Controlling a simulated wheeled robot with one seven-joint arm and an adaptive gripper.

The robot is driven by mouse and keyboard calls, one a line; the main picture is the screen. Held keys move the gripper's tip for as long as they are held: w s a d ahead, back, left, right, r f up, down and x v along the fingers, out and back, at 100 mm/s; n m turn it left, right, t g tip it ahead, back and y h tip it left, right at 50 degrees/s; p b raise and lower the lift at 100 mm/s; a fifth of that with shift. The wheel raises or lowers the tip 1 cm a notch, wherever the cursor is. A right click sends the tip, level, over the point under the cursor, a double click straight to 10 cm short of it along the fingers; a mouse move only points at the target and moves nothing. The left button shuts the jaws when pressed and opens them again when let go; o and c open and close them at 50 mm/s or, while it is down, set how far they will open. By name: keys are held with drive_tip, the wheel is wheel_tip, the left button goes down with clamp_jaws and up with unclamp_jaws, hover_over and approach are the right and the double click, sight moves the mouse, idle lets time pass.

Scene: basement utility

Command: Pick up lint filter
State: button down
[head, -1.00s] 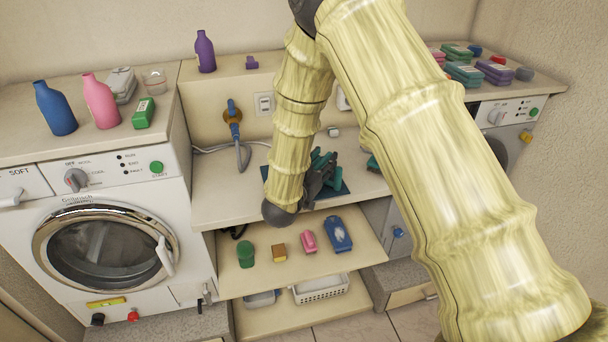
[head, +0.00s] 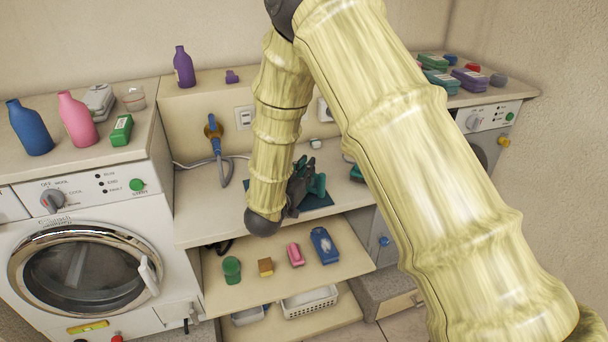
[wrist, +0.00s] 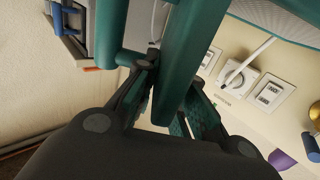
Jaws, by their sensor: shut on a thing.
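The bar looks like part of the lint filter (wrist: 192,60), very close to the camera. A pale mesh panel with a teal edge at the top right seems to belong to it. The filter's full outline is cut off, and in the head view I cannot separate it clearly from the gripper.
A washer (head: 60,190) stands at left, with bottles on top. A lower shelf (head: 335,262) holds several small items; a white basket (head: 308,301) is beneath. The blue hose fitting (head: 214,135) and sockets (head: 244,118) are on the back wall. More packs lie at far right.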

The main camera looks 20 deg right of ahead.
wheel_tip(320, 180, up, 2)
drive_tip(key=shift+r, duration=0.1)
drive_tip(key=s+r+b, duration=0.1)
drive_tip(key=s+b, duration=0.2)
drive_tip(key=s, duration=1.3)
drive_tip(key=shift+d, duration=0.25)
drive_tip(key=shift+r, duration=0.1)
